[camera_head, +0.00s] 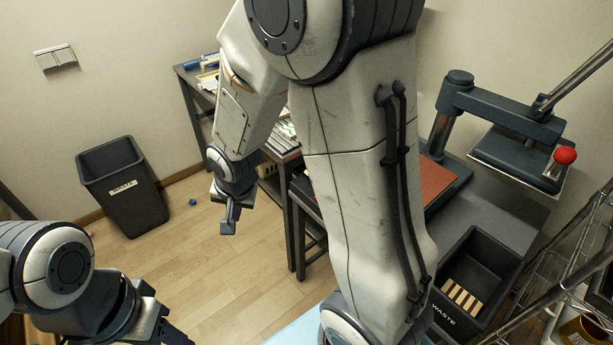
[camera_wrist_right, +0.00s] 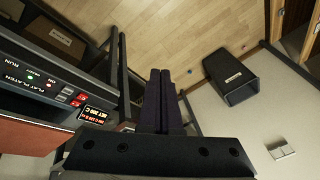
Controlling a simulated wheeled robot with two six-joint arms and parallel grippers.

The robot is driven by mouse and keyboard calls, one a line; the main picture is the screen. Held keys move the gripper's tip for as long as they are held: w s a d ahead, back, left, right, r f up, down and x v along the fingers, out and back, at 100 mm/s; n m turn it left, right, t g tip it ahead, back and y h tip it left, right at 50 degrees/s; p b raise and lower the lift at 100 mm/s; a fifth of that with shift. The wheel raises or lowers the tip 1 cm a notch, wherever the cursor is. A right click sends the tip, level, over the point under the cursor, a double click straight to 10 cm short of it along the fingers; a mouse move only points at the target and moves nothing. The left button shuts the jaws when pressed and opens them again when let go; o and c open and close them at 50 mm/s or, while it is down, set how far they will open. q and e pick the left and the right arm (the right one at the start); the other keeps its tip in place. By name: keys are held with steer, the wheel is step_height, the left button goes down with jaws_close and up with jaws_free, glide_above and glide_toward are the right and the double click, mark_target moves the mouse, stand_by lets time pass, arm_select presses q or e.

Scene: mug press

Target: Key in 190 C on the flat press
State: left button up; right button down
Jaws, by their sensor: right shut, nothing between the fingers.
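The flat press stands at the right in the head view, with its red-brown lower platen (camera_head: 436,183) partly behind my right arm and its upper plate (camera_head: 520,158) swung aside. In the right wrist view its control panel (camera_wrist_right: 45,88) is at the left, with small indicator lights, red buttons (camera_wrist_right: 75,99) and a lit display (camera_wrist_right: 97,115) whose digits are too small to read surely. My right gripper (camera_head: 229,219) is shut and empty; its dark fingers (camera_wrist_right: 160,72) are to the right of the panel, apart from it. My left gripper (camera_head: 172,337) is cut off at the bottom edge.
A black bin (camera_head: 122,190) stands by the wall at left. A dark waste box (camera_head: 478,270) with light strips in it sits at the right, near a wire rack (camera_head: 560,290). A shelf (camera_head: 195,95) stands behind my right arm. The floor between is mostly clear.

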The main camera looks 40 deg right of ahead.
steer(key=w+d+f+m+t+h+p, duration=0.1)
steer(key=w+d+m+p, duration=0.25)
steer(key=d+m, duration=0.35)
steer(key=w+d+f+m+t+p, duration=0.2)
steer(key=w+d+m, duration=0.25)
steer(key=d, duration=0.55)
arm_select(q)
step_height(320, 180, up, 10)
steer(key=p, duration=0.2)
steer(key=shift+p, duration=0.4)
arm_select(e)
steer(key=s+d+f+m+t, duration=0.1)
steer(key=d+m, duration=0.4)
steer(key=d, duration=0.1)
steer(key=s+d+f+m+t+h, duration=0.1)
steer(key=d+f+m, duration=0.1)
steer(key=d+m, duration=0.3)
steer(key=shift+s+d+h, duration=0.3)
steer(key=shift+s+d, duration=0.1)
steer(key=shift+d, duration=0.1)
arm_select(q)
steer(key=shift+f, duration=0.2)
arm_select(e)
steer(key=shift+f+m, duration=0.1)
steer(key=shift+m, duration=0.15)
